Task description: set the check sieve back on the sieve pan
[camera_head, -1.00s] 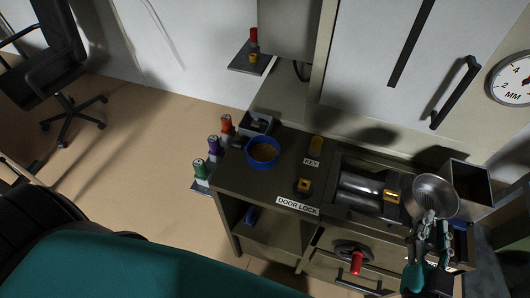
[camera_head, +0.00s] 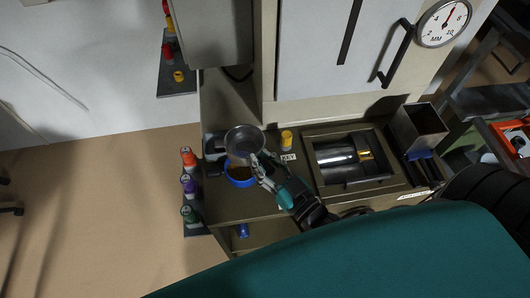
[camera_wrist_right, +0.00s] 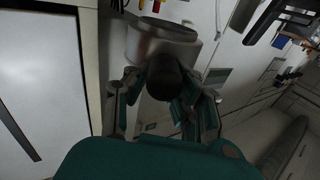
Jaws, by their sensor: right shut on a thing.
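The check sieve, a round silvery metal dish (camera_head: 244,140), is held in my right gripper (camera_head: 262,168) at the left end of the counter. In the right wrist view, the sieve (camera_wrist_right: 160,32) is beyond the fingers, with its dark handle (camera_wrist_right: 163,78) between them. In the head view the sieve overlaps the back of a round blue pan (camera_head: 240,181) with brown contents, and appears above it; the height gap cannot be judged. A grey box-like item (camera_head: 213,146) is partly hidden behind the sieve. My left gripper is not in view.
Red, purple and green-topped bottles (camera_head: 189,186) stand on a side ledge left of the counter. A yellow-topped piece (camera_head: 286,139) stands by the KEY label. A recessed metal roller unit (camera_head: 336,156) and open metal bin (camera_head: 418,127) are to the right. A cabinet rises behind.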

